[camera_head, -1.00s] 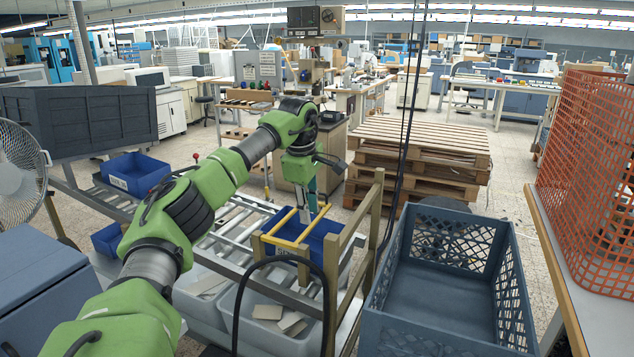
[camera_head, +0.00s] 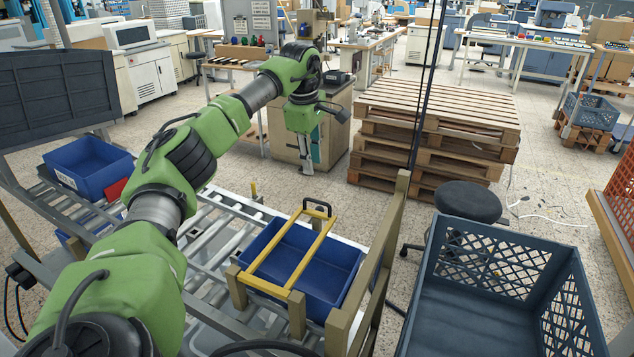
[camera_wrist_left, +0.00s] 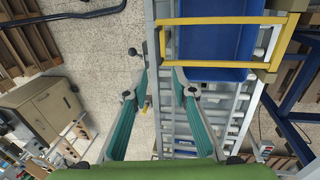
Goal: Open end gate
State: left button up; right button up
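The end gate (camera_head: 290,252) is a yellow frame of two long bars with a black handle at its far end. In the head view it spans above a blue bin (camera_head: 335,270) at the end of the roller conveyor. My left gripper (camera_head: 308,163) points down beyond the gate's far end and looks apart from it. In the left wrist view its teal fingers (camera_wrist_left: 161,75) are spread with floor showing between them. The yellow gate (camera_wrist_left: 220,65) and blue bin (camera_wrist_left: 210,40) lie at upper right there. My right gripper does not show.
Wooden posts (camera_head: 387,235) stand right of the gate. A dark crate (camera_head: 455,320) stands at lower right, with a round stool (camera_head: 468,202) behind it. Stacked pallets (camera_head: 440,120) and a cabinet (camera_head: 335,130) stand behind. Another blue bin (camera_head: 88,167) sits at left.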

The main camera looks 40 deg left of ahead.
pick_arm(q)
jog(key=p, duration=0.2)
send_near(316, 202)
jog(key=f, duration=0.2)
jog(key=w+f, duration=0.1)
jog(key=f, duration=0.3)
jog(key=shift+w+a, duration=0.15)
jog(key=shift+w, duration=0.2)
jog(key=shift+w+f, duration=0.15)
jog(key=shift+f, duration=0.5)
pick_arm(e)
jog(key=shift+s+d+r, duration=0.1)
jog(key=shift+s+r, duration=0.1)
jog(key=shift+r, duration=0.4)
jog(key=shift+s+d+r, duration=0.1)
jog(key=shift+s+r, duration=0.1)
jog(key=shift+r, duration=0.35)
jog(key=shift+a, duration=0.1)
pick_arm(q)
grip_shut()
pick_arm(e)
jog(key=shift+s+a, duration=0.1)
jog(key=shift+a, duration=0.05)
